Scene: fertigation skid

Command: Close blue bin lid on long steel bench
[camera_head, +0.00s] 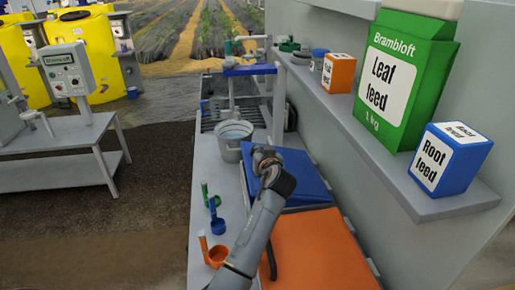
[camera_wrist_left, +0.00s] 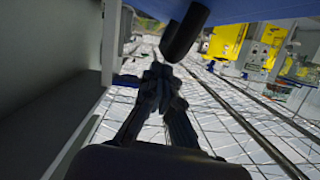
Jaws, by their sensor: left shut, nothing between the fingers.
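The blue bin lid (camera_head: 305,172) is on the long steel bench (camera_head: 233,193), beyond the orange lid. It looks low, near flat; I cannot tell whether it is fully down. My left arm reaches up from the bottom of the head view, and its wrist end covers the lid's left edge. In the left wrist view my left gripper (camera_wrist_left: 156,80) is shut and empty, with its fingers together. A blue panel (camera_wrist_left: 235,8), apparently the lid, spans the top there, with a dark handle (camera_wrist_left: 184,34) just above and right of the fingertips. My right gripper is not in view.
An orange lid (camera_head: 315,255) lies nearer on the bench. A grey bucket (camera_head: 232,145) stands beyond the arm; green, blue (camera_head: 216,223) and orange scoops are at the left edge. A shelf (camera_head: 385,165) with Leaf feed (camera_head: 405,75) and Root feed (camera_head: 452,158) packs overhangs the right.

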